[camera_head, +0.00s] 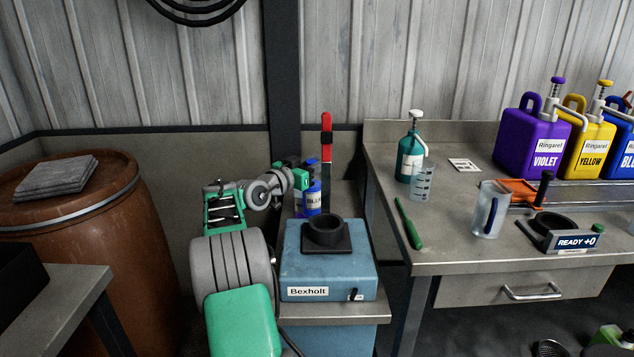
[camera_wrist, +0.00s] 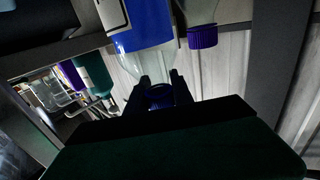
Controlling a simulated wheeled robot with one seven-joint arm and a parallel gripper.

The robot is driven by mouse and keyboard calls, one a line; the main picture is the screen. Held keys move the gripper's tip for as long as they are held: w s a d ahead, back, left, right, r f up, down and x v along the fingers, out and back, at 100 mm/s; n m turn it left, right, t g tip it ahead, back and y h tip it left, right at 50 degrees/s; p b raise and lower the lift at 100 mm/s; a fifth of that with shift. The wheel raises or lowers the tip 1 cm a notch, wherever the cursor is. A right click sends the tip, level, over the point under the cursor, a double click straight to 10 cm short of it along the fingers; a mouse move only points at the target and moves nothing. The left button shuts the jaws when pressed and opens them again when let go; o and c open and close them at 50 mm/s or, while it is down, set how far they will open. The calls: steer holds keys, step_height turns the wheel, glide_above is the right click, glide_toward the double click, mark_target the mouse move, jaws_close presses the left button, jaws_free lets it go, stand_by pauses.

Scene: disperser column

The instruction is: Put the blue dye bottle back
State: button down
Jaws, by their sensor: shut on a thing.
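The blue dye bottle (camera_head: 312,204), with a blue body and a "BLUE" label, stands upright behind the blue Bexholt machine in the head view. My gripper (camera_head: 307,172) is at the top of it, partly hidden by my own wrist. In the wrist view my gripper (camera_wrist: 159,92) is shut on the bottle's dark blue cap and neck. The clear shoulder and blue body of the blue dye bottle (camera_wrist: 147,30) show beyond the fingers. The bottle's base is hidden by the machine in the head view, so I cannot tell what it rests on.
A bottle with a purple cap (camera_wrist: 202,37) is close beside the blue one. The Bexholt machine (camera_head: 328,270) stands in front, with a red-handled lever (camera_head: 326,140) behind. The workbench (camera_head: 450,235) at right holds a teal pump bottle (camera_head: 411,160), beakers and colour jugs.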

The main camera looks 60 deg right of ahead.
mark_target(317, 178)
step_height(317, 178, down, 5)
steer(key=shift+r, duration=0.15)
steer(key=shift+f+b, duration=0.2)
steer(key=shift+b, duration=0.25)
steer(key=c, duration=1.1)
jaws_free()
